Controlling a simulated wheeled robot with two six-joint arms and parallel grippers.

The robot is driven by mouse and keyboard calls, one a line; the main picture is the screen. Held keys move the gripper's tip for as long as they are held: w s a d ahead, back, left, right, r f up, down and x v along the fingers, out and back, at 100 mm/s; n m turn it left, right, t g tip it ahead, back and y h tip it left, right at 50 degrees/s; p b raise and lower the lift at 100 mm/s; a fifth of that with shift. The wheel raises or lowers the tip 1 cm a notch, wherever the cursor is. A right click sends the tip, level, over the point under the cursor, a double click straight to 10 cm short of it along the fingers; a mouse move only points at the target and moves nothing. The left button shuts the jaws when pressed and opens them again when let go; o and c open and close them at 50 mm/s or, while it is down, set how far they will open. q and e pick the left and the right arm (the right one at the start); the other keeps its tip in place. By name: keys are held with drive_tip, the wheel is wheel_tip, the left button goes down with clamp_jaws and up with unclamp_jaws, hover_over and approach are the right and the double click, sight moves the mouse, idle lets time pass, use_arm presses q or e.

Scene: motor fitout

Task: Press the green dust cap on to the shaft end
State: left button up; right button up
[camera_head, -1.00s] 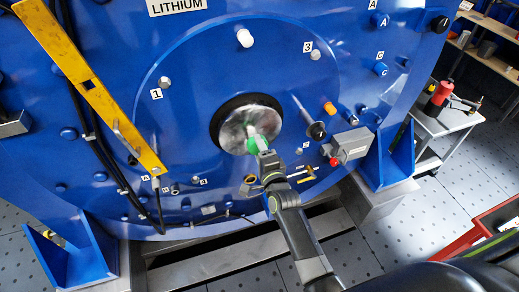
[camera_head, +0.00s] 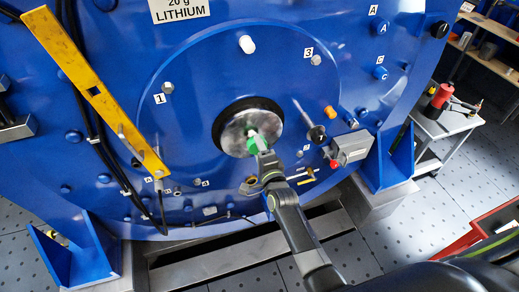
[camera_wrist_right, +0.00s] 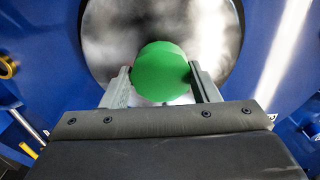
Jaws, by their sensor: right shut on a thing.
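The green dust cap (camera_head: 253,145) is between the fingers of my right gripper (camera_head: 259,148), in front of the polished metal shaft end (camera_head: 239,133). In the right wrist view the round green cap (camera_wrist_right: 161,72) sits between the two grey fingertips of my right gripper (camera_wrist_right: 161,90), which is shut on it. The shiny shaft face (camera_wrist_right: 120,35) fills the space behind the cap. I cannot tell whether the cap touches the shaft face. My left gripper is not in view.
The shaft sits in a blue motor end plate (camera_head: 200,95). A yellow bar (camera_head: 95,90) crosses its left side. A grey box (camera_head: 351,147) and an orange plug (camera_head: 329,112) stick out at right. A trolley (camera_head: 445,122) stands on the floor beyond.

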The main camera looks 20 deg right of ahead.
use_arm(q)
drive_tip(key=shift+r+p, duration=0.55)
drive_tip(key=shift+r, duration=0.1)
use_arm(e)
drive_tip(key=shift+w, duration=0.8)
drive_tip(key=o, duration=1)
